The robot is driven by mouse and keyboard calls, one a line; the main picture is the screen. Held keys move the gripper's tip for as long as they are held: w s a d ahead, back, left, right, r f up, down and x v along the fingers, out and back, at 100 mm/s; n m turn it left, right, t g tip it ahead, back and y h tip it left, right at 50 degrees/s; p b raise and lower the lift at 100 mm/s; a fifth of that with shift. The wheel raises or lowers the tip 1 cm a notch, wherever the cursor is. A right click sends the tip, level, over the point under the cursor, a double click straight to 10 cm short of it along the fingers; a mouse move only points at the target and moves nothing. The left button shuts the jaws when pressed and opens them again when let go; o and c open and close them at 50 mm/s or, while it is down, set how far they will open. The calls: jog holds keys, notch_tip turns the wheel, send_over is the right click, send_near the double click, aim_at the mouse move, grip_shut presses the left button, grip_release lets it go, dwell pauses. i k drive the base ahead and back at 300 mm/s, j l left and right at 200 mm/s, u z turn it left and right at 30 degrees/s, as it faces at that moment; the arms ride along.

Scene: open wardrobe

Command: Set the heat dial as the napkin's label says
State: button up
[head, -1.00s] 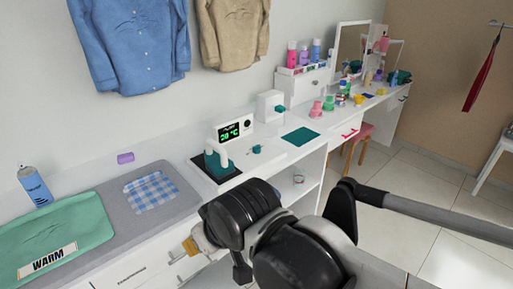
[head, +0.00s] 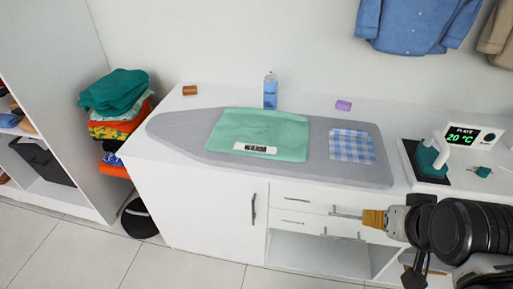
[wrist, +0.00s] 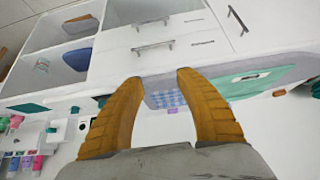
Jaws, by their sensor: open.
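A green cloth (head: 232,128) lies on the grey ironing pad. A white label (head: 255,149) with dark print lies on it; its word read WARM in the earlier head view. A small blue-and-white checked cloth (head: 352,146) lies on the pad to its right. The ironing station's display (head: 462,137) reads 20 °C. A teal iron (head: 430,158) rests beside it, and a teal knob (head: 484,172), apparently the dial, sits to the right. My gripper (head: 368,218) is in front of the drawers, left of and below the station. In the wrist view its orange fingers (wrist: 158,80) are apart and empty.
A blue spray bottle (head: 270,93) and a purple block (head: 343,105) stand behind the pad. Folded clothes (head: 122,115) are stacked at the left. Drawer handles stick out near my gripper. The floor at the front left is clear.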

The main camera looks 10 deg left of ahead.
aim_at(482, 172)
jog(key=i+z, duration=0.1)
jog(key=z, duration=0.7)
jog(key=i+j+z, duration=0.1)
jog(key=z, duration=0.3)
